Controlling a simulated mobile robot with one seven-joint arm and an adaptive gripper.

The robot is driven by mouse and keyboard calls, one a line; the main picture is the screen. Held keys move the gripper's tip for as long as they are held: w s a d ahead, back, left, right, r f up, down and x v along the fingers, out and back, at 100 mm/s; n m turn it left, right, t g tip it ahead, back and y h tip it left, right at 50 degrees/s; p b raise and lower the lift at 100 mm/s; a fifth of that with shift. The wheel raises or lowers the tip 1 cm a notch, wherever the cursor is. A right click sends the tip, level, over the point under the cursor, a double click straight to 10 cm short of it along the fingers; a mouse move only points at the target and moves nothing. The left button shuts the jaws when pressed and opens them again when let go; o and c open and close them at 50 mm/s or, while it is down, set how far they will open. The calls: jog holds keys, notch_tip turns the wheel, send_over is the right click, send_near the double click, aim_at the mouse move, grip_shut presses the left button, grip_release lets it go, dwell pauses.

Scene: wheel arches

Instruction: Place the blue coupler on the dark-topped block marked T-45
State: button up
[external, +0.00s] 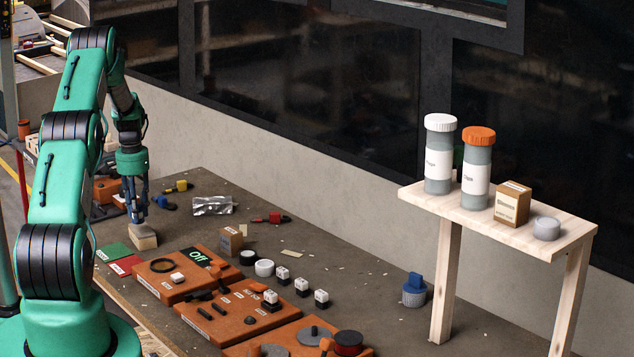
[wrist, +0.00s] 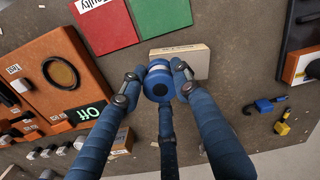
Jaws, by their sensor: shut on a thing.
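My gripper (external: 135,212) is at the left part of the workbench. In the external view this block (external: 143,238) sits directly below the fingertips. The fingers hide most of the coupler there. I cannot tell whether coupler and block touch. I cannot make out a T-45 mark.
Red (external: 123,265) and green (external: 114,251) squares lie beside the block. Orange panels (external: 178,281) with small parts fill the bench front. Yellow, blue and red connectors (external: 180,186) lie behind. A wooden shelf (external: 570,232) with bottles stands right. The bench's back middle is mostly clear.

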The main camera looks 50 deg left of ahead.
jog(key=shift+w+a+f, duration=0.1)
jog(key=shift+w+a, duration=0.55)
jog(key=shift+a, duration=0.15)
jog(key=shift+w+a+f, duration=0.1)
jog(key=shift+w+a, duration=0.5)
jog(key=shift+a, duration=0.2)
jog(key=shift+f, duration=1.75)
jog(key=shift+f, duration=0.15)
jog(key=o, duration=1)
notch_tip(320, 180, up, 12)
jog(key=shift+r, duration=0.2)
